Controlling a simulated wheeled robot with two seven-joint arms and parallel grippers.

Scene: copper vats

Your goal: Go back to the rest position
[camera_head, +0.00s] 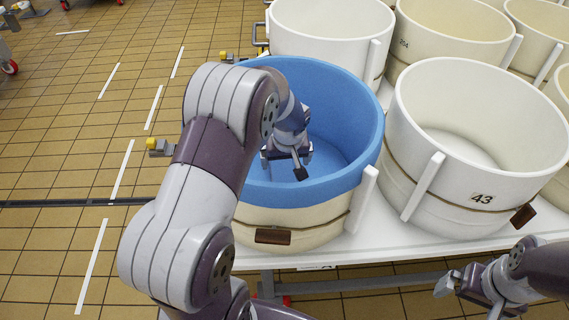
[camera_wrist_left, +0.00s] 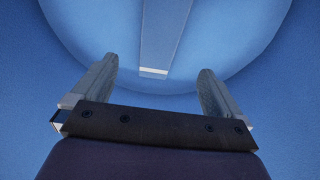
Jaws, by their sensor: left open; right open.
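My left arm reaches over the blue-lined vat (camera_head: 345,110) in the head view. My left gripper (camera_head: 285,165) is inside the mouth of this vat, above its blue bottom. In the left wrist view my left gripper (camera_wrist_left: 160,88) is open, with its two fingers well apart and nothing between them. A flat blue strip (camera_wrist_left: 165,40) with a pale end shows beyond the fingers, against the rounded blue bottom. My right gripper (camera_head: 468,292) is at the lower right of the head view, in front of the table and outside the vats. It looks empty.
A white vat marked 43 (camera_head: 425,180) stands right of the blue-lined one on a white table (camera_head: 385,232). Several more pale vats, such as this one (camera_head: 330,25), stand behind. The tiled floor (camera_head: 60,150) at the left is largely clear.

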